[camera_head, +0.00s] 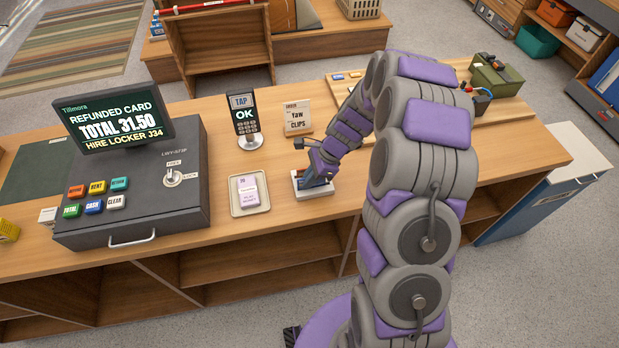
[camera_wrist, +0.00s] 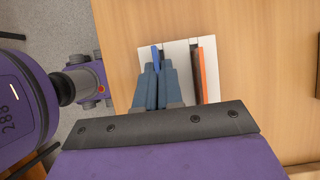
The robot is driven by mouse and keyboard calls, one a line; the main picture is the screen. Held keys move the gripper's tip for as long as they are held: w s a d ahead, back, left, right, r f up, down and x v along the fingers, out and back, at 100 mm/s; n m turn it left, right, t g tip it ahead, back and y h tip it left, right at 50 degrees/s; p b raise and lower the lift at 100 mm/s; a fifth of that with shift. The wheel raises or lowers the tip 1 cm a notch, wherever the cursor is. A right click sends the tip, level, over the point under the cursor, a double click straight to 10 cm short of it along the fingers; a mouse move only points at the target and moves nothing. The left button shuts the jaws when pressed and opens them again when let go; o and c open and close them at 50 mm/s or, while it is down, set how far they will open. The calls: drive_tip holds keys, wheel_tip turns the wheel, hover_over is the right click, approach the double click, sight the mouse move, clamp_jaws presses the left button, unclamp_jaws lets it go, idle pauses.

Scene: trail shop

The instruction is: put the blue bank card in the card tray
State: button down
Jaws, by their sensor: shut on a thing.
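The blue bank card (camera_wrist: 155,57) shows as a bright blue edge at the tips of my gripper (camera_wrist: 158,82). My gripper is shut on it; the fingers hide most of it. I cannot tell how deep the card sits. An orange card (camera_wrist: 202,72) stands on edge in the right part of this tray. In the head view my gripper (camera_head: 317,180) is low over the white tray (camera_head: 312,193) on the counter and hides part of it.
A beige dish (camera_head: 236,208) with a pink pad stands left of the white tray. The till (camera_head: 190,195) fills the counter's left. Bare counter lies between my arm and the front edge.

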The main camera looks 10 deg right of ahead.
drive_tip(key=shift+d+f+p, duration=0.25)
drive_tip(key=shift+f+p, duration=0.05)
drive_tip(key=shift+f, duration=0.05)
idle(0.4)
drive_tip(key=c, duration=1.2)
unclamp_jaws()
drive_tip(key=p+v, duration=0.2)
drive_tip(key=v, duration=1.5)
drive_tip(key=s+a+r+n+g+h, duration=0.1)
drive_tip(key=s+a+r+n, duration=0.15)
drive_tip(key=s, duration=0.25)
drive_tip(key=s+a+r+n+h+b, duration=0.1)
drive_tip(key=s+a+r+n, duration=0.15)
drive_tip(key=s+n, duration=0.2)
drive_tip(key=s+a+r+n+g, duration=0.1)
drive_tip(key=s+a+r+n, duration=0.15)
drive_tip(key=s, duration=0.35)
drive_tip(key=s+n+h+b, duration=0.2)
drive_tip(key=s+n, duration=0.6)
drive_tip(key=s, duration=1)
drive_tip(key=shift+s+d+h, duration=0.15)
drive_tip(key=shift+s+h, duration=0.15)
drive_tip(key=shift+h, duration=0.5)
drive_tip(key=shift+n, duration=0.25)
